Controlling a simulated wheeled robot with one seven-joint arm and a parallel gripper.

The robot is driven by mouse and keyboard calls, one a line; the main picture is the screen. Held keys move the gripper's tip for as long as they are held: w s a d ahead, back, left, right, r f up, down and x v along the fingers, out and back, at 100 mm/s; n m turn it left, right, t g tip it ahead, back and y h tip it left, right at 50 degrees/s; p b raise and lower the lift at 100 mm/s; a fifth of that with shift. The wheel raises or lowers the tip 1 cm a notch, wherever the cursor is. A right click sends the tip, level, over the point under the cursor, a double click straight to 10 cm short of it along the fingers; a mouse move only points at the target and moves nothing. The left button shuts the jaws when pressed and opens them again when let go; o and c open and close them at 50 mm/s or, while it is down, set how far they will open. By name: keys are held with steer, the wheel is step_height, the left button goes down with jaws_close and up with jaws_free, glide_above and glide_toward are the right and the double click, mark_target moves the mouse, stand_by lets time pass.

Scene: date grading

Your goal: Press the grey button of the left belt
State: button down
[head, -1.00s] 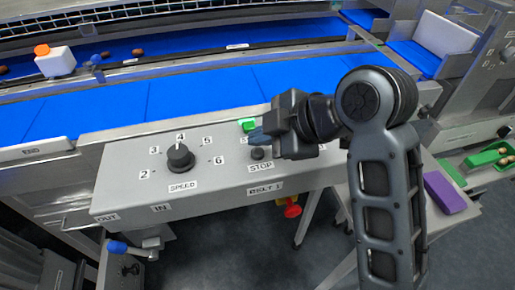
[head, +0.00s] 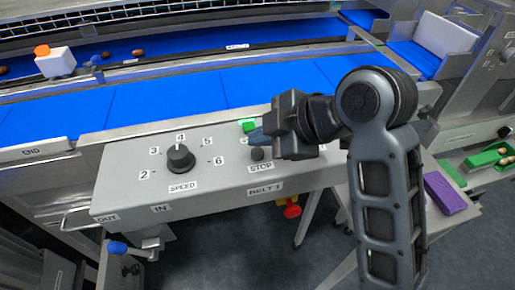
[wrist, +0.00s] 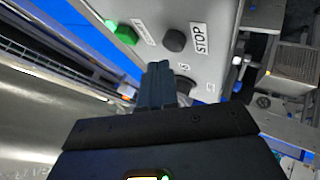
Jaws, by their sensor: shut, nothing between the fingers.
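The dark grey button (head: 257,154) sits on the grey control panel (head: 125,190), above a STOP label and the BELT 1 label. It shows clearly in the wrist view (wrist: 174,40) beside its STOP label. My gripper (head: 259,136) is over the panel, with its blue-grey fingers shut and empty. In the head view the fingertips are just behind the grey button and near the green button (head: 248,126). In the wrist view the fingers (wrist: 158,70) point toward the panel below the grey button. I cannot tell whether they touch anything.
A black speed knob (head: 180,157) stands on the panel to the left, its scale numbered around it. Blue belts (head: 170,95) run behind. A white bottle with an orange cap (head: 55,62) stands there. A red knob (head: 291,210) hangs below the panel. Green trays are at right.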

mark_target(261, 154)
steer(key=shift+f, duration=0.15)
stand_by(0.4)
steer(key=shift+f, duration=0.3)
steer(key=shift+f+b, duration=0.4)
steer(key=shift+f, duration=0.05)
stand_by(0.7)
stand_by(0.3)
steer(key=shift+r+p, duration=0.85)
steer(key=shift+r, duration=0.05)
step_height(261, 154, up, 5)
steer(key=p, duration=0.4)
stand_by(0.7)
